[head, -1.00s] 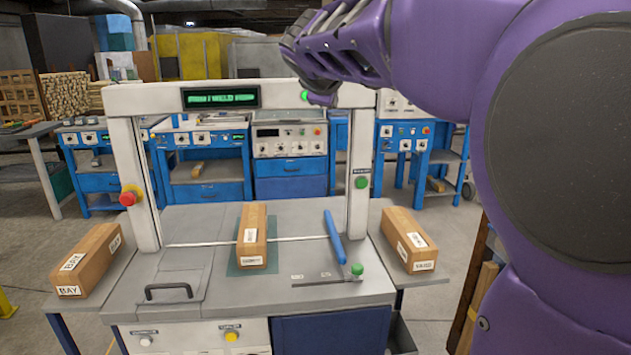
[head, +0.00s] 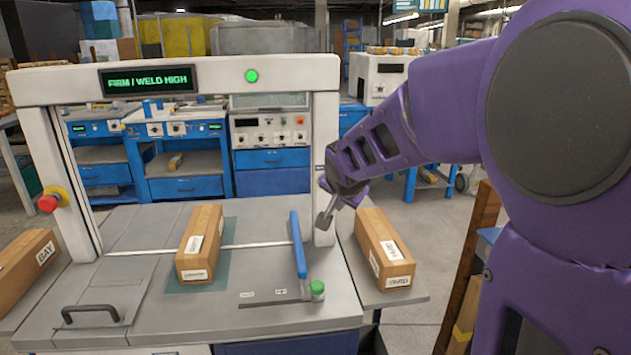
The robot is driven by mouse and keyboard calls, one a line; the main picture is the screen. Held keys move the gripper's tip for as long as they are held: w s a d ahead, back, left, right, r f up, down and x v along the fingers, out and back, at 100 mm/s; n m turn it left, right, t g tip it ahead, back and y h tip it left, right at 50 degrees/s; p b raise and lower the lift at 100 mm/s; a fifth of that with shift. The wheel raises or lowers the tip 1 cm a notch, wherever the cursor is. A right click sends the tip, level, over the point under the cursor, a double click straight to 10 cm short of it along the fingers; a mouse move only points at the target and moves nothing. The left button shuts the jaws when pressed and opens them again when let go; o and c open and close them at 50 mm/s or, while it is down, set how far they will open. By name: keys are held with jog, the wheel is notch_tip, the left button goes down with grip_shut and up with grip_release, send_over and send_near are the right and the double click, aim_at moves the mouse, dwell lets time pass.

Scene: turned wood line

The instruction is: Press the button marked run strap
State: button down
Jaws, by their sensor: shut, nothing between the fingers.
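The strapping machine's white arch (head: 180,80) spans the grey worktable. The green button with a small label on its right post, seen a second ago, is now hidden behind my gripper; its label is too small to read surely. My gripper (head: 324,221) is shut and empty, pointing down in front of the right post's lower part. I cannot tell whether it touches the post.
A display (head: 147,80) reads "FIRM / WELD HIGH"; a green lamp (head: 251,76) is lit beside it. A red stop button (head: 48,202) is on the left post. A blue lever (head: 298,245) and green knob (head: 317,289) stand below my gripper.

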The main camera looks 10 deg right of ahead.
jog(key=shift+f, duration=0.15)
jog(key=w+p, duration=0.1)
jog(key=w, duration=0.7)
jog(key=shift+w, duration=0.4)
jog(key=shift+w, duration=0.15)
dwell(1.9)
jog(key=shift+w, duration=0.3)
jog(key=shift+w, duration=0.35)
dwell(0.6)
jog(key=shift+s+b, duration=0.55)
jog(key=shift+s, duration=0.3)
